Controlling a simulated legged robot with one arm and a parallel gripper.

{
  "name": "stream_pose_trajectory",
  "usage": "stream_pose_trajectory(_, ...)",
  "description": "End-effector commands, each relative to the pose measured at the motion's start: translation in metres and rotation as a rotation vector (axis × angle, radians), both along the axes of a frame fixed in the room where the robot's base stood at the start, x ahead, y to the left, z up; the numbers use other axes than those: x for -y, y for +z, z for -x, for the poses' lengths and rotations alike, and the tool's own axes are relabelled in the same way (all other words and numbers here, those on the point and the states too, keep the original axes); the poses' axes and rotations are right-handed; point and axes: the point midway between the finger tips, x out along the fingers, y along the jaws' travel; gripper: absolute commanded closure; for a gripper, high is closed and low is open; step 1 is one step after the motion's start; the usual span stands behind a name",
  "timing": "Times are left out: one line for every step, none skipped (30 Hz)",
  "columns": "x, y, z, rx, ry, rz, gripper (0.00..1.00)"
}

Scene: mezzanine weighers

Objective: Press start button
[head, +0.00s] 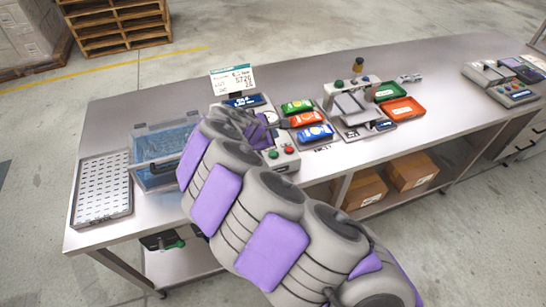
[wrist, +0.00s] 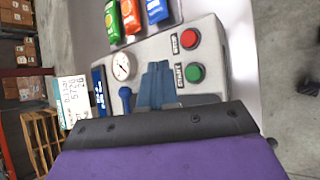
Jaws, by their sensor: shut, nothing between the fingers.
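The start button (wrist: 194,73) is a green round button labelled START on a grey control panel (wrist: 207,95) in the wrist view. A red STOP button (wrist: 189,39) sits beside it. Both show in the head view, green (head: 273,154) and red (head: 289,149), just right of my arm's end. My gripper (wrist: 157,66) is shut and empty, its fingers over the panel to the left of the green button in the wrist view. They look apart from the button; their height above the panel is hard to tell. In the head view the fingertips are mostly hidden.
The panel also has a gauge (wrist: 122,66) and a blue-knobbed lever (wrist: 125,93). Coloured packets (head: 305,118) lie behind it. A clear blue-tinted bin (head: 140,150) and white tray (head: 102,190) stand left on the bench. A display sign (head: 232,79) stands behind.

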Motion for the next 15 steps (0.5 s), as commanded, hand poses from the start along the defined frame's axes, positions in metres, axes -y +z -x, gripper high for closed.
stream_pose_trajectory(0.000,-0.013,0.000,0.000,0.000,0.000,1.00)
stream_pose_trajectory(0.000,-0.017,0.000,0.000,-0.001,0.001,1.00)
stream_pose_trajectory(0.000,-0.022,0.000,0.000,0.000,0.001,1.00)
stream_pose_trajectory(0.000,-0.026,0.000,0.000,0.000,0.001,1.00)
stream_pose_trajectory(0.000,-0.030,0.000,-0.001,0.001,0.002,1.00)
stream_pose_trajectory(0.000,-0.036,0.000,0.000,0.001,0.002,1.00)
stream_pose_trajectory(0.000,-0.038,0.000,-0.002,0.001,0.003,1.00)
stream_pose_trajectory(0.000,-0.041,0.000,-0.003,0.001,0.003,1.00)
stream_pose_trajectory(0.000,-0.045,0.000,-0.003,0.001,0.004,1.00)
stream_pose_trajectory(0.000,-0.047,0.000,-0.003,0.001,0.004,1.00)
stream_pose_trajectory(0.000,-0.050,0.000,-0.003,0.001,0.004,1.00)
stream_pose_trajectory(0.000,-0.052,0.000,-0.002,0.000,0.003,1.00)
stream_pose_trajectory(0.000,-0.054,0.000,-0.002,0.000,0.003,1.00)
stream_pose_trajectory(0.000,-0.055,0.001,-0.002,0.000,0.002,1.00)
stream_pose_trajectory(0.000,-0.056,0.001,-0.001,0.000,0.001,1.00)
